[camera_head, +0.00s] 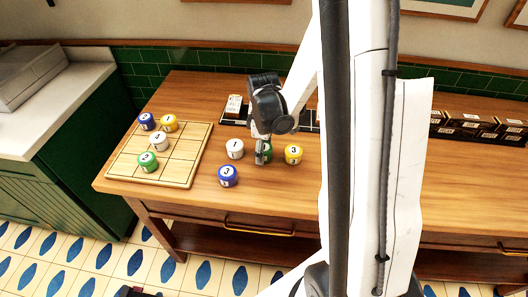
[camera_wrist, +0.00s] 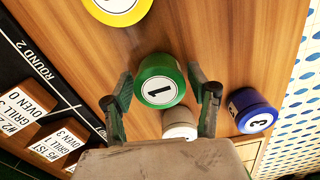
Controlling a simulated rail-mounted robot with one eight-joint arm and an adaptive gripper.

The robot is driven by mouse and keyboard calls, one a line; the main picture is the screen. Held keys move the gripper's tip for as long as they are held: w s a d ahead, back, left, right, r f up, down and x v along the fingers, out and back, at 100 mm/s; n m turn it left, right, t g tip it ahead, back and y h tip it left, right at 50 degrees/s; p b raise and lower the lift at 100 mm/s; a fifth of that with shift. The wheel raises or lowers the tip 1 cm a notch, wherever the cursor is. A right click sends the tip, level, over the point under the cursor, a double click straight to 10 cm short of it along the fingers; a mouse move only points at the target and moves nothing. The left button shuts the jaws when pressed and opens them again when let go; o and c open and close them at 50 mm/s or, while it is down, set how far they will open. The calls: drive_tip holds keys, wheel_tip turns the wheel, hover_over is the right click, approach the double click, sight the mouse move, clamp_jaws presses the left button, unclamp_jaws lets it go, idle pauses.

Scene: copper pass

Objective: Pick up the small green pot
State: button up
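A small green pot with a white top marked 1 (camera_wrist: 160,80) stands on the wooden table. In the head view only a green sliver of it (camera_head: 268,151) shows beside my gripper (camera_head: 262,157), which hides the rest. In the wrist view my gripper (camera_wrist: 161,76) is open, with one finger on each side of the green pot and small gaps showing. I cannot tell whether the fingertips are down at the pot's height. Another green pot (camera_head: 147,162), marked 3, stands on the wooden grid board (camera_head: 190,161) at the left.
Close around my gripper stand a white pot (camera_head: 235,149), a blue pot (camera_head: 228,176) and a yellow pot (camera_head: 293,154). Blue, yellow and white pots share the grid board. A black strip with labelled blocks (camera_wrist: 62,141) lies behind. Dark boxes (camera_head: 470,124) line the right rear.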

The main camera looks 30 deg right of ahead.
drive_tip(key=c, duration=1)
drive_tip(key=shift+o, duration=0.2)
drive_tip(key=shift+r, duration=0.2)
